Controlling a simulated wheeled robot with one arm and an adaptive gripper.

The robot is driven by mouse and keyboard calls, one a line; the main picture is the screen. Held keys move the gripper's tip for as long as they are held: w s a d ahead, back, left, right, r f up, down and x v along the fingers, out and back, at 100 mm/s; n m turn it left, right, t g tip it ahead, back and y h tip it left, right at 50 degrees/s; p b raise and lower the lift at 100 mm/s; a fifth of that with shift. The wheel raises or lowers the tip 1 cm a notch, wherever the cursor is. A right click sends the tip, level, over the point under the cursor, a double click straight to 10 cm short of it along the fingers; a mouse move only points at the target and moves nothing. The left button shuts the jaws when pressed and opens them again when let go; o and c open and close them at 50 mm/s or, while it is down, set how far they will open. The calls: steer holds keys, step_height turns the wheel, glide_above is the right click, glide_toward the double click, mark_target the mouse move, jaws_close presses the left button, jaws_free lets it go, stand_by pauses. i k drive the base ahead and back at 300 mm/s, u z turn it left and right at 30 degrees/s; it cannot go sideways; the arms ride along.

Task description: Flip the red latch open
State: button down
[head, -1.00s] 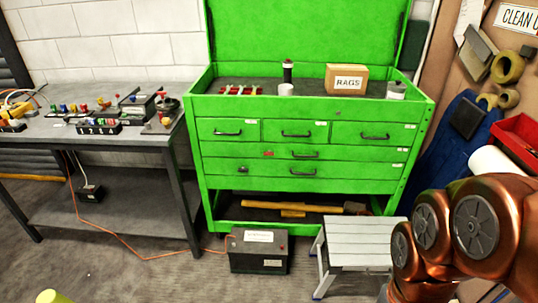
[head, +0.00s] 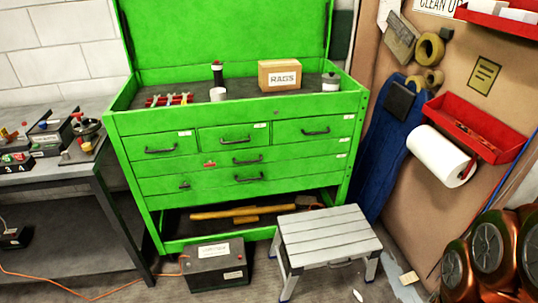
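A small red latch (head: 210,164) sits on the front of the green tool chest (head: 120,122), left of the handle of the wide upper drawer (head: 225,161). It is too small to tell whether it is flipped open or shut. A small dark fitting (head: 184,184) sits lower and to the left, on the drawer below. My gripper is not in view. Only copper-coloured links of my arm show at the lower right, well apart from the chest.
A grey step stool (head: 328,234) stands at the chest's right front. A black battery box (head: 215,264) sits on the floor before the chest. A workbench (head: 60,172) stands left. A paper towel roll (head: 440,157) and red tray (head: 475,128) hang on the right wall.

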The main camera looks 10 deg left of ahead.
mark_target(210, 164)
steer(key=z, duration=0.5)
steer(key=i, duration=0.4)
steer(key=u, duration=3.2)
